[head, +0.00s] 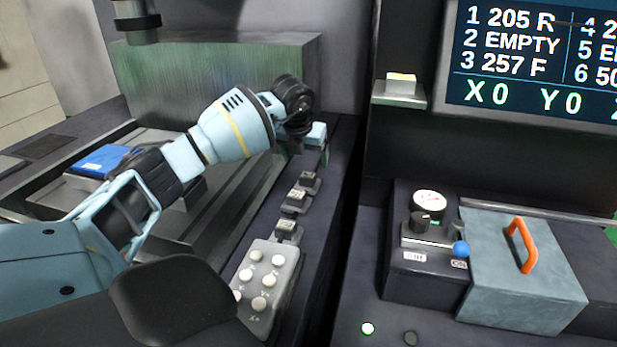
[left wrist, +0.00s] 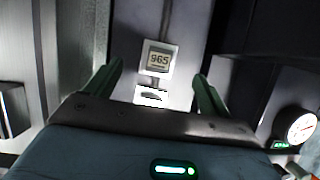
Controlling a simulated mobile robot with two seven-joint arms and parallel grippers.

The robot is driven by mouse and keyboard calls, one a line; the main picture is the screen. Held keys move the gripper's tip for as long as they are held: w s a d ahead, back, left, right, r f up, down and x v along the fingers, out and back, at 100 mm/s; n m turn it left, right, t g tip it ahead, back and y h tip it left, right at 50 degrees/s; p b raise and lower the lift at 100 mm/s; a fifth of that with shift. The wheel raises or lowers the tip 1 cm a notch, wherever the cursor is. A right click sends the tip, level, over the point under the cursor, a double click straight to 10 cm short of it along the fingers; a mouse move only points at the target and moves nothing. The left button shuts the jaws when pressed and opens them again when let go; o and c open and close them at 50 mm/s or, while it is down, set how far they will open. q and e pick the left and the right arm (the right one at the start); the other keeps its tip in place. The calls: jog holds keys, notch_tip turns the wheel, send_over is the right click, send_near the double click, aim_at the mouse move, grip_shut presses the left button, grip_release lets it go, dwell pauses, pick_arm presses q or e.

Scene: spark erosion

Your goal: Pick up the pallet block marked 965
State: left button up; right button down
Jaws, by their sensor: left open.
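The pallet block marked 965 (left wrist: 158,58) shows in the left wrist view, pale with a dark-edged label, a lighter piece below it. It stands between the two green fingers of my left gripper (left wrist: 157,78), with gaps on both sides. In the head view my left gripper (head: 308,150) is over the far end of a dark ledge, fingers pointing down. Nearer on the ledge are small labelled blocks, one far (head: 308,181), one middle (head: 295,199), one near (head: 287,230). Their labels are too small to read, so I cannot tell which is 965. My right gripper is out of view.
A grey button panel (head: 267,281) stands at the ledge's near end. A machine tank with a blue item (head: 104,160) lies left. Right are a gauge (head: 429,203), a grey box with an orange handle (head: 521,245) and a screen (head: 535,55).

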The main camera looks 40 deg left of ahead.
aim_at(308, 175)
pick_arm(q)
jog(key=shift+d, duration=0.1)
jog(key=shift+f, duration=0.35)
jog(key=shift+x, duration=0.85)
jog(key=shift+w+f, duration=0.1)
jog(key=shift+f, duration=0.35)
jog(key=x, duration=0.4)
jog(key=shift+f, duration=0.25)
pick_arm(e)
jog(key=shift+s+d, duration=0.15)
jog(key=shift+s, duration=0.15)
pick_arm(q)
jog(key=c, duration=1.4)
jog(key=shift+r, duration=0.1)
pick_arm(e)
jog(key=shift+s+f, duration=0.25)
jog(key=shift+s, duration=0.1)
